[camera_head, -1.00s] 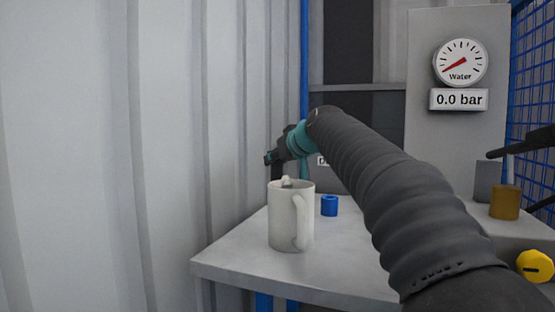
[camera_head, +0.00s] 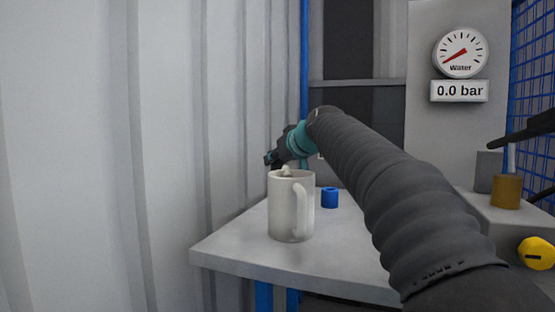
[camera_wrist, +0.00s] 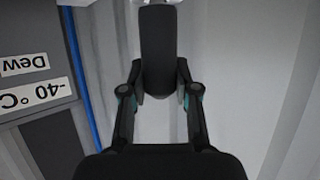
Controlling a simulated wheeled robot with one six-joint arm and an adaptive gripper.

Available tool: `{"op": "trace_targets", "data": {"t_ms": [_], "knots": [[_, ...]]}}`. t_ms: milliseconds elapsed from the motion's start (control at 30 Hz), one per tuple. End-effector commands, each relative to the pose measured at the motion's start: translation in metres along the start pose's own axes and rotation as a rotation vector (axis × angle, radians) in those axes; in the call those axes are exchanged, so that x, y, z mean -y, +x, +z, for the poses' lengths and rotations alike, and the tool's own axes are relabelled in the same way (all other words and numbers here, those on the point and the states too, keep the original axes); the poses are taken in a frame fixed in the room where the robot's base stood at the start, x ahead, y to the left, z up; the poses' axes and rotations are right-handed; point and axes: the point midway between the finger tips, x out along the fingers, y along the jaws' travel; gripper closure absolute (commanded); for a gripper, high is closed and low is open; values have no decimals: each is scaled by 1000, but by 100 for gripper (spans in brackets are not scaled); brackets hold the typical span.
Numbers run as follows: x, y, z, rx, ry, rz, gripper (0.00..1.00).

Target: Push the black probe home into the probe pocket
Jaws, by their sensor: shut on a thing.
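In the wrist view my gripper (camera_wrist: 160,88) is shut on the black probe (camera_wrist: 160,48), a dark rounded cylinder between the two fingers that reaches up past the fingertips. In the head view my gripper (camera_head: 272,158) is small and far off, above and behind the white mug, at the end of my dark sleeved arm. The probe cannot be made out clearly there. The probe pocket cannot be made out in either view.
A white mug (camera_head: 290,210) with something in it stands on the grey table (camera_head: 250,250). A pale ribbed wall (camera_head: 90,150) lies left. The water gauge (camera_head: 461,53) reads 0.0 bar. A dew label (camera_wrist: 35,80) shows.

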Motion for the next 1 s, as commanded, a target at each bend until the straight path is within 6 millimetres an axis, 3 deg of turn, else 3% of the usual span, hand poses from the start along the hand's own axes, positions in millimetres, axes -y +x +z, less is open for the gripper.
{"op": "trace_targets", "data": {"t_ms": [133, 167, 267, 667, 1000], "knots": [[0, 1, 4, -1, 0, 0, 100], [0, 1, 2, -1, 0, 0, 63], [0, 1, 2, -1, 0, 0, 41], [0, 0, -2, 0, -1, -1, 41], [0, -15, -39, -3, -1, 0, 41]]}}
